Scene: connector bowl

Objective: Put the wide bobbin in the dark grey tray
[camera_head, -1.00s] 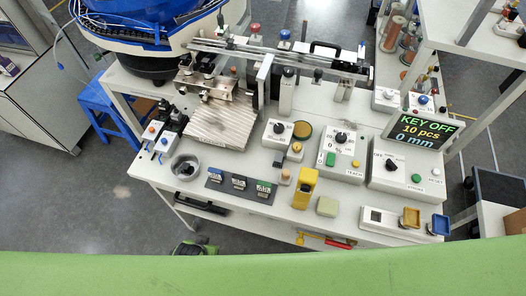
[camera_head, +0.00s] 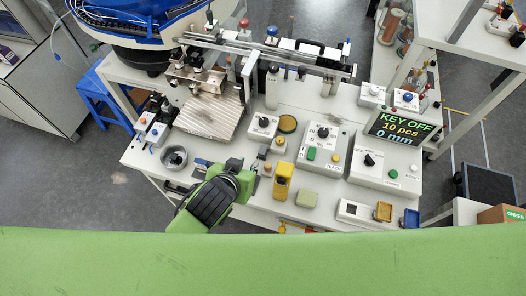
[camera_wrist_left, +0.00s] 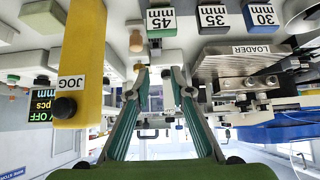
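My left gripper (camera_head: 252,172) reaches over the front of the white bench. In the left wrist view its two green fingers (camera_wrist_left: 160,75) are apart with nothing between them. A small tan peg-like part (camera_head: 267,168) stands just right of the gripper in the head view; the wrist view shows it beyond the fingers (camera_wrist_left: 136,40). I cannot tell whether it is the wide bobbin. Copper-coloured spools (camera_head: 397,22) stand on a rack at the upper right. A grey round dish (camera_head: 174,158) sits left of the gripper; I cannot make out a certain dark grey tray. My right gripper is out of view.
A yellow JOG block (camera_head: 283,180) stands close right of the gripper, with a pale green block (camera_head: 307,198) beside it. Labelled gauge blocks (camera_wrist_left: 212,17) are largely hidden by my arm in the head view. Control boxes (camera_head: 322,148) and the ridged loader plate (camera_head: 210,116) lie farther back.

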